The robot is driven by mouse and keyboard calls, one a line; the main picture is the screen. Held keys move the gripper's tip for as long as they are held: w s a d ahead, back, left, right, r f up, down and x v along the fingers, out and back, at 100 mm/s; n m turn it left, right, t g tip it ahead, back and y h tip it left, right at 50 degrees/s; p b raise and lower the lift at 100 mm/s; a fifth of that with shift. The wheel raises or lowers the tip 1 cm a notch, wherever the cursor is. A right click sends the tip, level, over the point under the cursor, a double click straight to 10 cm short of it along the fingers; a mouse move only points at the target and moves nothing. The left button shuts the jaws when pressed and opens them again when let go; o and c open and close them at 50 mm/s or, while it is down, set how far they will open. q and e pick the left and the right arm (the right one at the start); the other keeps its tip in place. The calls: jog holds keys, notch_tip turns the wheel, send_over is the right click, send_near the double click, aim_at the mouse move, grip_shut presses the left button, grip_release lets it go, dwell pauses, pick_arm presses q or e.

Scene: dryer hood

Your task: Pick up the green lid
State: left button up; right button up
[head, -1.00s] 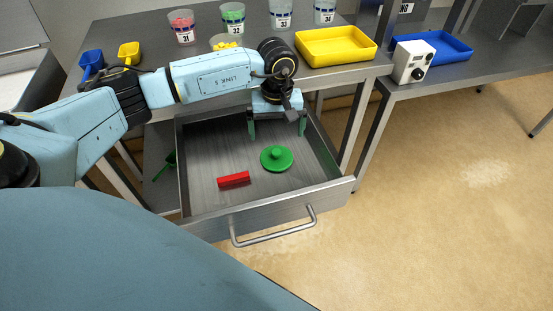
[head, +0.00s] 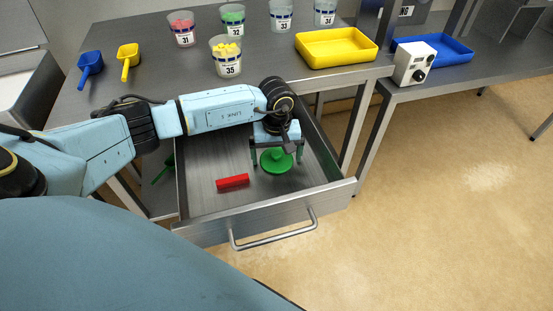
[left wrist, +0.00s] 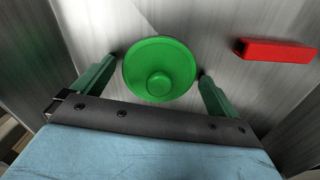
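The green lid (head: 276,163) is a round disc with a knob, lying on the floor of the open drawer. My left gripper (head: 277,162) is open above it, its fingers spread to either side of the lid in the head view. In the left wrist view, the lid (left wrist: 160,70) lies between the two green fingers (left wrist: 153,77), with a gap on each side. The gripper hides part of the lid in the head view. My right gripper is not in view.
A red block (head: 233,181) lies in the drawer (head: 205,168), left of the lid; it also shows in the left wrist view (left wrist: 275,50). The table above holds numbered cups, scoops and a yellow tray (head: 336,47). The drawer's front wall and handle (head: 275,238) stand nearest me.

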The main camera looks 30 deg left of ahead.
pick_arm(q)
jog(key=c, duration=0.7)
jog(key=shift+r, duration=0.1)
